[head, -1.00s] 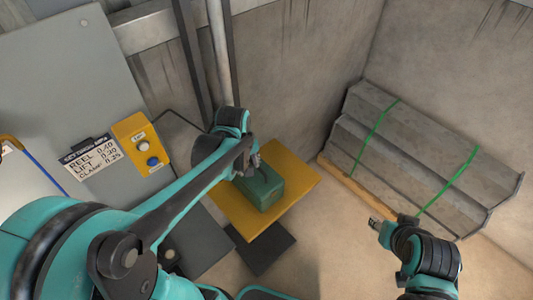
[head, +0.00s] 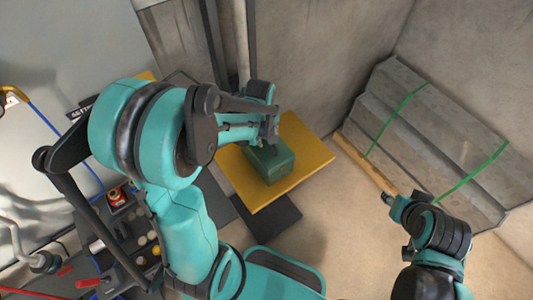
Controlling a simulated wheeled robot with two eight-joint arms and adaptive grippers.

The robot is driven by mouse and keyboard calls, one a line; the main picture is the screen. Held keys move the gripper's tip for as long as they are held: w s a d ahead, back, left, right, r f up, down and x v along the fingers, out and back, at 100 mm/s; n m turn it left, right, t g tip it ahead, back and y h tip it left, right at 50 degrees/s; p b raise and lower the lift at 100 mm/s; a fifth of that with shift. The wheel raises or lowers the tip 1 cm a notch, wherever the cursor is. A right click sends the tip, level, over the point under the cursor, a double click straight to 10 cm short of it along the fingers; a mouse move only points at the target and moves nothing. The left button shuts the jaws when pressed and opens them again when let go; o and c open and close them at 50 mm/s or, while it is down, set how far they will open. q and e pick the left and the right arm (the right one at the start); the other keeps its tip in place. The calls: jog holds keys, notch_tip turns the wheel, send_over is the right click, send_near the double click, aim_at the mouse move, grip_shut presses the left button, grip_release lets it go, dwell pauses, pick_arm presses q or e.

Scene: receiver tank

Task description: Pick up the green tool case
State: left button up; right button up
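The green tool case (head: 270,165) stands on a yellow platform (head: 312,157). My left gripper (head: 270,140) is over the top of the case, at its handle area. The gripper's fingers are small and dark here, and I cannot tell whether they are closed on the handle or only near it. The case appears to rest on the platform. My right gripper (head: 387,198) is at the lower right, away from the case, above the floor. Its fingers are too small to judge their opening.
Corrugated grey panels (head: 425,130) bound with green straps lean at the right wall. A tray of small parts (head: 125,235) lies at the lower left, partly behind my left arm. A dark plate (head: 265,220) lies before the platform. Open floor is at the bottom centre.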

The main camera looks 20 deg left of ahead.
pick_arm(q)
jog(key=shift+c, duration=0.4)
grip_shut()
jog(key=shift+r, duration=0.1)
